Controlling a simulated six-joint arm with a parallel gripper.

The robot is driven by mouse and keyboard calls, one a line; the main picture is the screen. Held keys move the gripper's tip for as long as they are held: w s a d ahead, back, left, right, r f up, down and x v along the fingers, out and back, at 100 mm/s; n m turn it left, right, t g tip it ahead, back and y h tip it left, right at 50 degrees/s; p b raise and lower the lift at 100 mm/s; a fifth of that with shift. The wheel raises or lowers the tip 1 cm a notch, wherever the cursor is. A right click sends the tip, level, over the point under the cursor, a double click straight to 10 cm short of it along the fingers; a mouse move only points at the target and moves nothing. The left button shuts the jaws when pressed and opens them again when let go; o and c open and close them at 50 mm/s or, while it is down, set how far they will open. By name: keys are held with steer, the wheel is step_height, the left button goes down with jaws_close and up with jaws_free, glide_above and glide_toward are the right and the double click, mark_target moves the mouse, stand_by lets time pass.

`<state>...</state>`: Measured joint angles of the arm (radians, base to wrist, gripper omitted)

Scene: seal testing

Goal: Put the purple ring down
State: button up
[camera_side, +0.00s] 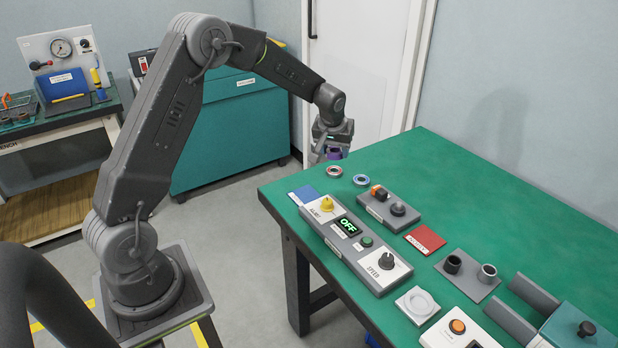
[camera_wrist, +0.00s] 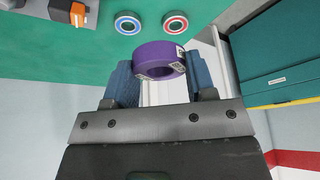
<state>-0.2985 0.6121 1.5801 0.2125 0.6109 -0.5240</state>
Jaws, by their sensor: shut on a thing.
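The purple ring (camera_wrist: 158,58) is held between the two blue-grey fingers of my gripper (camera_wrist: 157,80) in the wrist view. My gripper is shut on it, with a finger at each side. In the side view my gripper (camera_side: 333,148) is at the far left corner of the green table (camera_side: 480,190), above table height. The purple ring (camera_side: 334,154) shows there as a small dark purple patch, mostly hidden by the fingers. I cannot tell its exact height over the table edge.
A red-rimmed ring (camera_side: 334,171) and a blue-rimmed ring (camera_side: 361,180) lie on the table near my gripper. A blue pad (camera_side: 305,195), a control panel (camera_side: 355,243), a knob box (camera_side: 388,207) and a red pad (camera_side: 425,239) stand nearer. The table's back right is clear.

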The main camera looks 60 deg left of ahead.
steer(key=s+a+f+n, duration=0.1)
steer(key=s+a+f, duration=0.1)
steer(key=s+a, duration=1.55)
glide_above(291, 180)
steer(key=s+d, duration=0.1)
steer(key=shift+y, duration=0.3)
step_height(291, 180, down, 7)
steer(key=shift+f, duration=2.15)
steer(key=shift+f, duration=0.2)
